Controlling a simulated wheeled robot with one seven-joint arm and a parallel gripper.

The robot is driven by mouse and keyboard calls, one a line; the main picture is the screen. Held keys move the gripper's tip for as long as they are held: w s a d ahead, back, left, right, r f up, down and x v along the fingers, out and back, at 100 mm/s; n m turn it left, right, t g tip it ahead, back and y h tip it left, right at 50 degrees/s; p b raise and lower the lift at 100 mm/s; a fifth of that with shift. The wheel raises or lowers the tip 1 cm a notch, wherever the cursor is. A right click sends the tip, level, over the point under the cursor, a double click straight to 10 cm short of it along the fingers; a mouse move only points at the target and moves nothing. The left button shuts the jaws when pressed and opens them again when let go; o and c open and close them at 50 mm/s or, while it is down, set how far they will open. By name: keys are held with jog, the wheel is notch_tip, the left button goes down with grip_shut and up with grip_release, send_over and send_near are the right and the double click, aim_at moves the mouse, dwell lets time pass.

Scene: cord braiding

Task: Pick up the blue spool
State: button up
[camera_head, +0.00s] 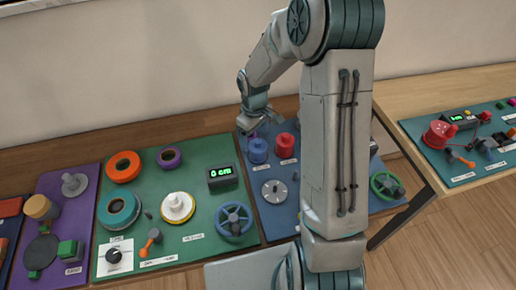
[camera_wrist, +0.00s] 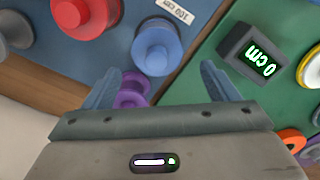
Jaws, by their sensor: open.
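The blue spool (camera_head: 257,150) stands on the blue panel (camera_head: 262,222), just left of a red spool (camera_head: 285,145). In the wrist view the blue spool (camera_wrist: 157,47) sits ahead of my gripper, centred between the finger directions, with the red spool (camera_wrist: 84,14) to its left. My gripper (camera_wrist: 160,82) is open and empty, its two fingers apart. A purple spool (camera_wrist: 131,92) lies partly hidden behind the gripper body, between the fingers. In the head view my gripper (camera_head: 257,118) hangs above and behind the blue spool, apart from it.
A black display box (camera_head: 222,177) reading 0 cm stands on the green panel (camera_head: 190,255), left of the blue panel. Orange, teal and white round parts lie there. A green handwheel (camera_head: 387,186) is at right. My arm hides part of the blue panel.

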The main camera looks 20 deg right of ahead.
aim_at(258, 141)
jog(key=f, duration=0.2)
jog(key=f+p, duration=0.1)
jog(key=f, duration=0.1)
jog(key=shift+s+d, duration=0.4)
jog(key=shift+f, duration=0.65)
jog(key=shift+c, duration=0.2)
jog(key=c, duration=1)
